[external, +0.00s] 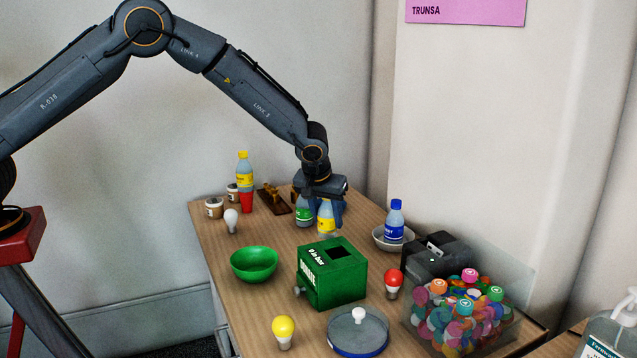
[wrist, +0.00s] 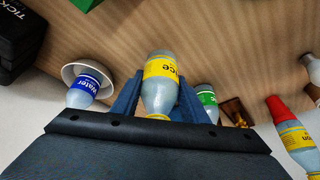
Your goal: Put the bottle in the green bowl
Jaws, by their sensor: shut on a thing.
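My gripper (external: 328,212) points down over the back of the table. It is shut on a yellow-labelled bottle (external: 326,222), which is upright between the fingers. In the wrist view the same bottle (wrist: 160,85) sits between my two blue-grey fingers (wrist: 157,98). Whether its base touches the table is hard to tell. The green bowl (external: 254,264) stands at the front left of the bottle, empty, apart from my gripper. A green-labelled bottle (external: 304,210) stands just left of the held one. A blue-labelled bottle (external: 395,222) stands in a white bowl (external: 378,238) to the right.
A green donation box (external: 332,285) stands right of the green bowl. Another yellow-labelled bottle (external: 244,170) stands on a red cup (external: 247,202) at the back left. Light bulbs (external: 284,331), a round dish (external: 358,340) and a clear bin of caps (external: 460,310) fill the front.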

